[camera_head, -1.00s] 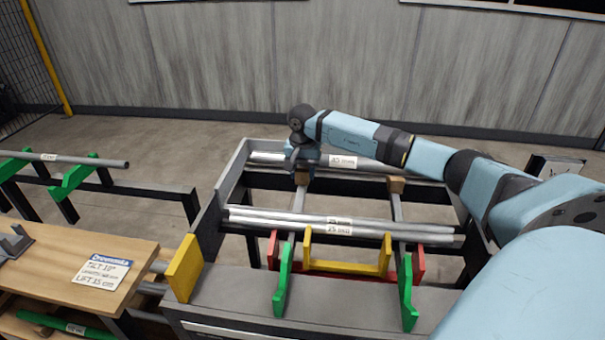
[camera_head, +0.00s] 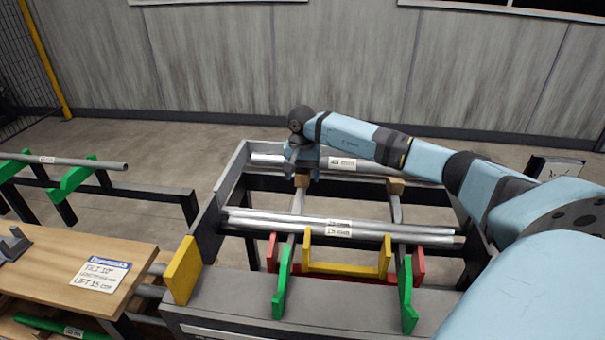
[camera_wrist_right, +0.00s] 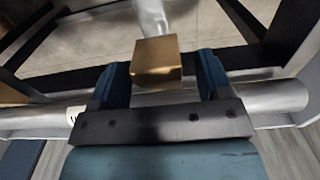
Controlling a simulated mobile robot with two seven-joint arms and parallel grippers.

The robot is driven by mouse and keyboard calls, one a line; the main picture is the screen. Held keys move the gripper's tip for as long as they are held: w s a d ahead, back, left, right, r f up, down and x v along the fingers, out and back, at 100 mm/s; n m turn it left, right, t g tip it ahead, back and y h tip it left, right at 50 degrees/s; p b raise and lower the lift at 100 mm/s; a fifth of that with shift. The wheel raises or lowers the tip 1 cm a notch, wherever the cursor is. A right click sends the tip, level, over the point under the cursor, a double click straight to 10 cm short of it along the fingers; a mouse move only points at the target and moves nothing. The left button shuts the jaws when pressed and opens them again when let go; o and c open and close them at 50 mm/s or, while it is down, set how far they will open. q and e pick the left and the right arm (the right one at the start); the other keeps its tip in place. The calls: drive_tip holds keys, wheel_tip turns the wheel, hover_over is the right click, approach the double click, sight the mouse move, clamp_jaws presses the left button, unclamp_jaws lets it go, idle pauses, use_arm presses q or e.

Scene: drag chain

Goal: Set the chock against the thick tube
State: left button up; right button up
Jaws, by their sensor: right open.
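A wooden chock (camera_head: 301,181) sits on the left rail of the rack, just in front of the thick back tube (camera_head: 374,166). In the right wrist view the chock (camera_wrist_right: 157,60) lies between the two blue fingers, and the tube (camera_wrist_right: 272,97) runs across close by it. I cannot tell whether chock and tube touch. My right gripper (camera_head: 303,171) is over the back tube and the chock. In the wrist view my gripper (camera_wrist_right: 162,76) is open, with gaps beside the chock. My left gripper is out of view.
A second wooden block (camera_head: 396,186) sits on the right rail. Thinner tubes (camera_head: 280,221) lie across the front of the rack, near yellow, green and red brackets. A wooden board with a sign (camera_head: 102,275) is at the left. A wall stands behind.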

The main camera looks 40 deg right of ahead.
wheel_tip(320, 180, up, 14)
drive_tip(key=shift+f+p, duration=0.15)
drive_tip(key=shift+p, duration=0.3)
idle(0.4)
